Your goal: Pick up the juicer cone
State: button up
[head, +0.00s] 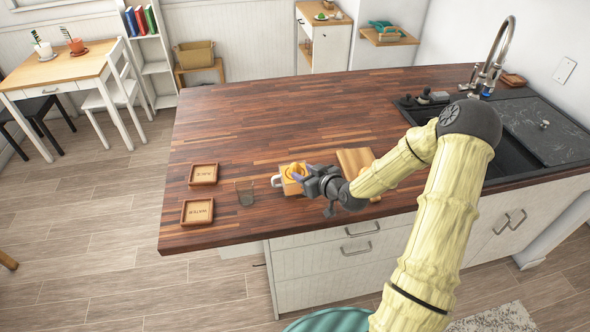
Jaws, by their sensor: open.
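What looks like the juicer cone (288,168), a small orange-yellow piece, sits on top of a pale, squarish jug (291,187) with a handle on its left side. The jug stands near the front edge of the wooden counter. My gripper (303,180) is open, at the right side of the cone and jug, with one finger overlapping the cone in the picture. I cannot tell whether it touches the cone. The gripper hides part of the cone's and jug's right side.
Two wooden trays, the upper (203,174) and the lower (197,212), lie further left. A wooden board (356,162) lies behind my gripper. The sink (433,120) is at right. The counter's back middle (290,110) is clear.

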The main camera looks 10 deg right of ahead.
aim_at(298, 169)
jog(key=shift+w+a+f, duration=0.1)
jog(key=shift+w, duration=0.05)
jog(key=shift+w, duration=0.1)
jog(key=p+x, duration=0.2)
jog(key=x, duration=0.2)
jog(key=shift+w+a, duration=0.2)
jog(key=shift+w, duration=0.05)
jog(key=shift+w+f, duration=0.1)
jog(key=shift+w, duration=0.1)
dwell(0.3)
jog(key=c, duration=0.6)
